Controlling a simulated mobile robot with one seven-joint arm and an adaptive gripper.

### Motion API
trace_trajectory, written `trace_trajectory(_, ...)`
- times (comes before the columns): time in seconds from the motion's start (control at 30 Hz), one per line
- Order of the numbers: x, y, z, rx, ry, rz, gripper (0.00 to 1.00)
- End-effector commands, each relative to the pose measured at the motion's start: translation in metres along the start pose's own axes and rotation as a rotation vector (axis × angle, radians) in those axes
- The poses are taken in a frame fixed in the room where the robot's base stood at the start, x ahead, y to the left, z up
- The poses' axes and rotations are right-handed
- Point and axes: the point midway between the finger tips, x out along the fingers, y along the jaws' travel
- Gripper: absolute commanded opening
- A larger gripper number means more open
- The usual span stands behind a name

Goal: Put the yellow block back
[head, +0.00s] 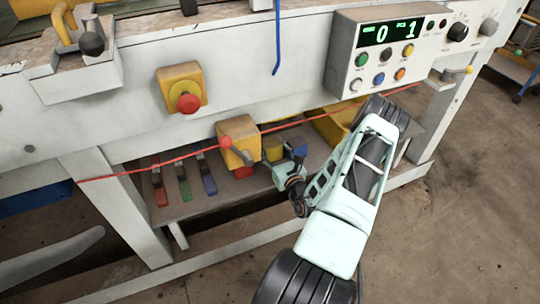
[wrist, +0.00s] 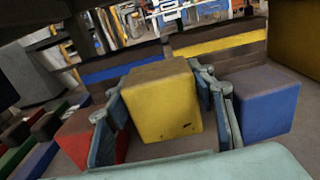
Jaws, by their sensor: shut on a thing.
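The yellow block (wrist: 163,104) is a cube with a dusty tan top. It sits between the two fingers of my gripper (wrist: 162,110) in the wrist view, one finger on each side. My gripper is shut on it. In the head view the yellow block (head: 271,149) shows small beside my gripper (head: 281,160), low over the shelf under the machine. I cannot tell whether its underside touches the shelf.
A blue block (wrist: 266,103) stands right of my gripper, a red block (wrist: 76,136) left. Behind are wooden pieces with blue (wrist: 120,67) and yellow (wrist: 218,43) stripes. Red, green and blue strips (head: 184,189) lie left on the shelf (head: 222,202). A red cord (head: 130,168) crosses in front.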

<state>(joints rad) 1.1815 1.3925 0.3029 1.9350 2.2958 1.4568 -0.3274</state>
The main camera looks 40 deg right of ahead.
Motion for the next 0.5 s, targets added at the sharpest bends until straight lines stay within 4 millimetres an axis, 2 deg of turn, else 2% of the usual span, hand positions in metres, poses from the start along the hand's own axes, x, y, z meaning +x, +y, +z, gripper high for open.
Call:
trace_trajectory(0.1,0.008,0.001,-0.012,0.0,-0.001,0.0,0.16)
trace_trajectory(0.27,0.007,0.001,-0.037,0.001,0.0,-0.001,0.16)
trace_trajectory(0.5,0.007,0.001,-0.038,0.0,-0.001,0.0,0.16)
